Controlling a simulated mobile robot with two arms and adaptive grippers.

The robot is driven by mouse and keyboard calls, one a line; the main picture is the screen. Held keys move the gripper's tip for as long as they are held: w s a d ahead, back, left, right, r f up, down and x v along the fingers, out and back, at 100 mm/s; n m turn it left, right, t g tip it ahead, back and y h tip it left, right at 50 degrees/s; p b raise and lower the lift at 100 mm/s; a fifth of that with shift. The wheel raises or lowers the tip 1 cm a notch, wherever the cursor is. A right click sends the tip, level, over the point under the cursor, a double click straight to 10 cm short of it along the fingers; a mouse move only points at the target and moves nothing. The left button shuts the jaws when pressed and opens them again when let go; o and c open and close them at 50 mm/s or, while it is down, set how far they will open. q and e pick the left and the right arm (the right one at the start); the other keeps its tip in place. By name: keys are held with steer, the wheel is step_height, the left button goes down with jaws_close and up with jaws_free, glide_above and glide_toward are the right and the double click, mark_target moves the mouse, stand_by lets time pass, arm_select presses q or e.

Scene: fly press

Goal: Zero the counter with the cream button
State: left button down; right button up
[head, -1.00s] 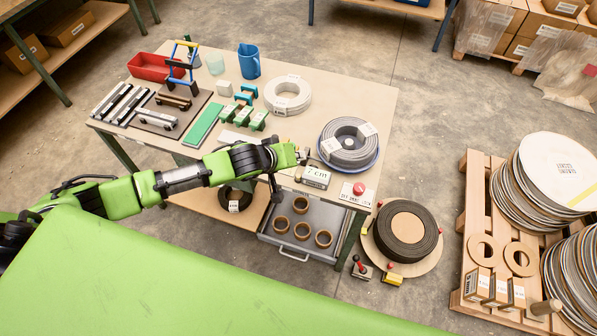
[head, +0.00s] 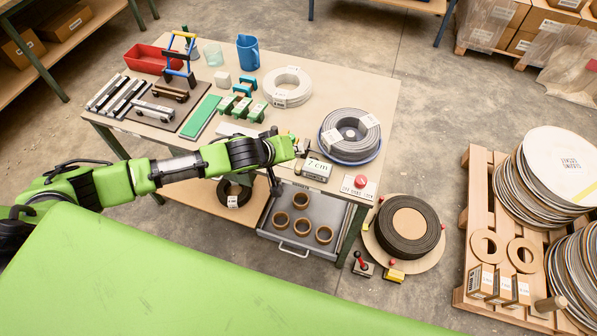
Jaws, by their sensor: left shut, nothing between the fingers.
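The counter (head: 316,169) is a small box with a pale display reading about "7 cm", at the front right of the workbench. I cannot make out a cream button on it. My left gripper (head: 300,147) is shut and empty, just behind and left of the counter, close to its upper edge. The fingertips are small, and I cannot tell whether they touch anything. My left arm reaches in from the left across the bench front. My right gripper is not in view.
A grey cable coil (head: 350,134) lies right behind the counter. A box with a red button (head: 360,182) stands to its right at the bench corner. Green clamps (head: 257,112) and a white coil (head: 288,86) lie behind the arm. An open drawer (head: 300,243) juts out below.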

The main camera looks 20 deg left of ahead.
arm_select(q)
steer(key=b, duration=0.3)
glide_above(297, 170)
step_height(297, 170, down, 4)
steer(key=shift+f, duration=0.1)
steer(key=shift+f+b, duration=0.3)
steer(key=shift+f, duration=0.35)
stand_by(0.6)
steer(key=shift+f, duration=0.35)
